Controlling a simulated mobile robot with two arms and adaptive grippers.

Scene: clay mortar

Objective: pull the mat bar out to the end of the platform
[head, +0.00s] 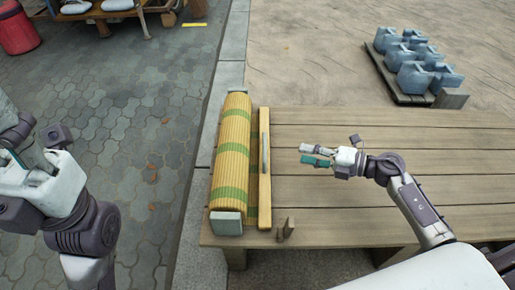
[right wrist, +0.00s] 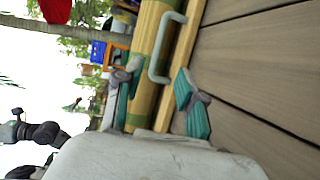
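A rolled yellow mat with green stripes (head: 231,150) lies along the left end of the wooden platform (head: 390,150). The light wooden mat bar (head: 264,200) lies along the roll's right side, with a grey handle (head: 264,152) on it. My right gripper (head: 308,155) is just right of the bar, pointing at the handle, open and apart from it. In the right wrist view the handle (right wrist: 158,58) shows ahead, between the directions of the two spread fingers (right wrist: 155,95). My left gripper (head: 22,150) is at the left edge, away from the platform; its finger opening is unclear.
A small wooden peg (head: 286,229) stands at the platform's front edge. The platform's planks right of my gripper look clear. A red bin (head: 17,30) stands far left.

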